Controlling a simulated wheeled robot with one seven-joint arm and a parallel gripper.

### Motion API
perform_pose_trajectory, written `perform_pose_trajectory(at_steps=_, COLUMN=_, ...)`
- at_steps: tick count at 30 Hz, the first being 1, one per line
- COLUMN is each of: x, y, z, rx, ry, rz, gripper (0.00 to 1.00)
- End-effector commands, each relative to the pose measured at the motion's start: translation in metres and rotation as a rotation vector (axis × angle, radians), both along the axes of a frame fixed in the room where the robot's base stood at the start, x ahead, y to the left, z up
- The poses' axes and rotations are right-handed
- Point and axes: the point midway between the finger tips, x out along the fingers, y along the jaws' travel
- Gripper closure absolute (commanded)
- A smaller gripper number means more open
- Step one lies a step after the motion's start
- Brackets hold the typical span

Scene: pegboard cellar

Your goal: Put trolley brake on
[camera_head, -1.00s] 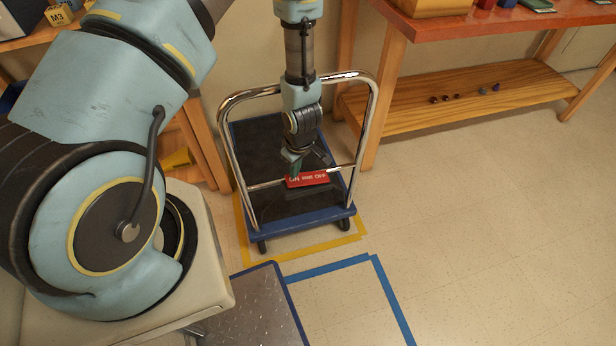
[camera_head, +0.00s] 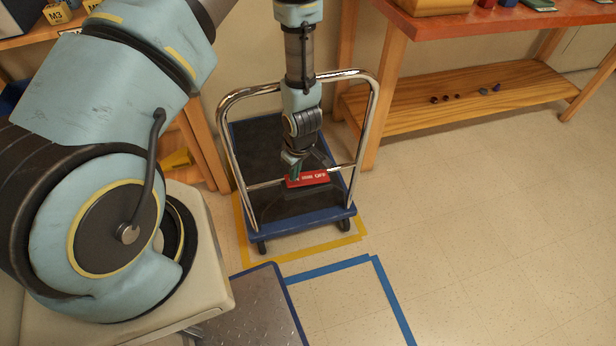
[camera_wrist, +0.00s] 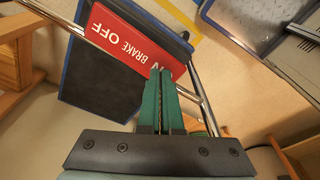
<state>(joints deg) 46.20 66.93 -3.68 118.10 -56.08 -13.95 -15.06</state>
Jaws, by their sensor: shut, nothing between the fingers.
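The trolley has a blue-edged deck (camera_head: 285,233) with a black mat and a chrome push handle (camera_head: 372,100). A red brake plate (camera_head: 312,179) with white lettering sits at the handle's crossbar; in the wrist view the brake plate (camera_wrist: 125,42) reads "BRAKE OFF", with the letters at its other end partly hidden by my fingers. My gripper (camera_head: 292,174) is shut and empty, at the lettered plate's left end in the head view. In the wrist view my gripper's green fingers (camera_wrist: 160,75) are together and overlap the plate's edge; I cannot tell whether they touch it.
Yellow tape (camera_head: 320,248) outlines the floor around the trolley. Blue tape (camera_head: 390,298) marks a floor area in front, beside a grey metal plate (camera_head: 262,308). An orange workbench (camera_head: 500,28) with a lower shelf (camera_head: 470,100) stands right. The floor at right is clear.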

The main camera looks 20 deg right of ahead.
Motion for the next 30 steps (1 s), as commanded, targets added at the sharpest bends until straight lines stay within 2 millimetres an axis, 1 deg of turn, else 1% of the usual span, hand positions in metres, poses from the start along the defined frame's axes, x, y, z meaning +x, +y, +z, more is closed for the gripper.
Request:
perform_pose_trajectory(at_steps=14, x=-0.001, y=-0.001, z=-0.008, rx=0.000, ry=0.001, rz=-0.001, gripper=1.00)
perform_pose_trajectory(at_steps=17, x=0.000, y=-0.001, z=-0.006, rx=-0.001, ry=0.001, rz=-0.001, gripper=1.00)
perform_pose_trajectory(at_steps=20, x=0.000, y=-0.001, z=-0.002, rx=0.000, ry=0.001, rz=-0.001, gripper=1.00)
perform_pose_trajectory(at_steps=30, x=-0.001, y=0.000, z=0.024, rx=0.000, ry=0.001, rz=-0.002, gripper=1.00)
